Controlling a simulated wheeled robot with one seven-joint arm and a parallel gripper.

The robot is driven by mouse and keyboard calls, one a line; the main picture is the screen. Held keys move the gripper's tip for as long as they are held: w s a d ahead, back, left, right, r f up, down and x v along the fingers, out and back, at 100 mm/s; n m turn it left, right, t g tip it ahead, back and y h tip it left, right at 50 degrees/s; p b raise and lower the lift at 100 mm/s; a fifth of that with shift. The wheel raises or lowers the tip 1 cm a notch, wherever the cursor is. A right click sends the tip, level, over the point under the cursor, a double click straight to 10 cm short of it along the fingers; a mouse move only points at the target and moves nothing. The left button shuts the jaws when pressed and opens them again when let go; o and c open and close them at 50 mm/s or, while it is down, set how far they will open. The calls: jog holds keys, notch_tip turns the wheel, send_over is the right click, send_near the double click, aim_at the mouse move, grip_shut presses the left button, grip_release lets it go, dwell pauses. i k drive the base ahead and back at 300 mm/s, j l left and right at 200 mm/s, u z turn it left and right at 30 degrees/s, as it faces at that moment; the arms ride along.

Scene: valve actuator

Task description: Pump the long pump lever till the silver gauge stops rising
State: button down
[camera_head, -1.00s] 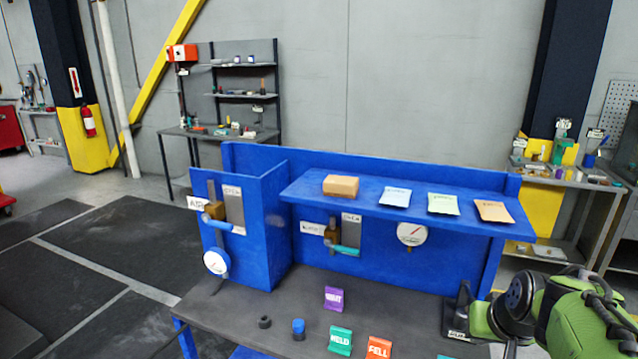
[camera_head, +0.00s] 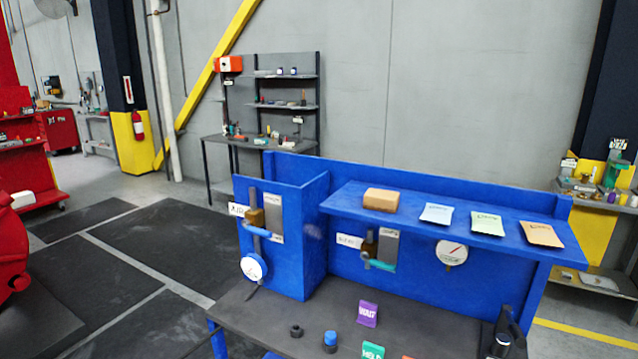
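Two round white-faced gauges with red needles show in the head view. One gauge (camera_head: 254,267) is low on the left blue panel, and the other gauge (camera_head: 452,253) is under the shelf at the right. I cannot tell which is the silver one, and their readings are too small to make out. A dark upright fixture (camera_head: 503,335) stands at the right end of the bench, cut by the bottom edge. I cannot tell whether it carries the long pump lever. My gripper is not in view.
The blue bench station has a grey top (camera_head: 262,318). Valves with a blue handle (camera_head: 257,231) and a teal handle (camera_head: 380,265) sit on its panels. Its shelf holds a tan box (camera_head: 381,200) and several packets. A purple tag (camera_head: 367,313) stands on the bench. Floor is open at left.

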aim_at(520, 340)
jog(key=l+u, duration=0.75)
jog(key=l, duration=0.25)
